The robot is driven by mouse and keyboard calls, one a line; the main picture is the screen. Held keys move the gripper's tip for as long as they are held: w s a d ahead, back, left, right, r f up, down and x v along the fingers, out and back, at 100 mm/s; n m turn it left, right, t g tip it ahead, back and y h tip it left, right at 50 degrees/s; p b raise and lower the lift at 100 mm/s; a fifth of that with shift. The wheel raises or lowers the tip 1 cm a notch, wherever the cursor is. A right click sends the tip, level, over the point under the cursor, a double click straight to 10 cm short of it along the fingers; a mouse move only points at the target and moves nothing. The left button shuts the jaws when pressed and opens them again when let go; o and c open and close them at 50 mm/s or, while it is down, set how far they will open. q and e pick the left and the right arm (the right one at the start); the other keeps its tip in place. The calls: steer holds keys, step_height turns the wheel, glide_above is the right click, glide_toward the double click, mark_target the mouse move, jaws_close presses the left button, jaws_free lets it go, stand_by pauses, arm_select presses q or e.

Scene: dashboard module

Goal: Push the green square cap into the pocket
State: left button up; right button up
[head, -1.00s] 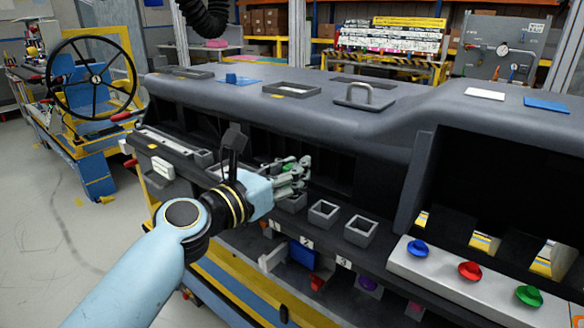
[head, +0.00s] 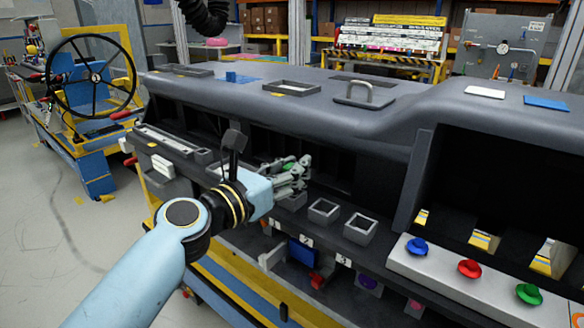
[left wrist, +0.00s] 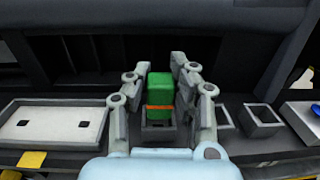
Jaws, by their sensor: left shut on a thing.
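The green square cap (left wrist: 160,88) stands upright between the fingers of my left gripper (left wrist: 160,80) in the left wrist view, with an orange band near its lower part. A grey square pocket (left wrist: 157,128) lies directly below it; I cannot tell how far the cap sits inside. In the head view my left gripper (head: 296,172) is shut on the cap, and only a little green (head: 289,166) shows between the fingers. The near side of that pocket (head: 291,201) shows under the fingers. My right gripper is not in view.
Two empty grey square pockets (head: 323,210) (head: 360,229) stand to the right on the ledge. A white panel (head: 450,275) with blue, red and green knobs lies farther right. The dashboard's overhang (head: 330,115) rises behind the gripper.

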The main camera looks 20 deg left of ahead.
arm_select(q)
steer(key=shift+f+b, duration=1.05)
steer(key=shift+f, duration=0.3)
steer(key=o, duration=0.9)
steer(key=shift+s+a, duration=0.1)
steer(key=shift+s, duration=0.05)
steer(key=v, duration=1.1)
steer(key=shift+s, duration=0.3)
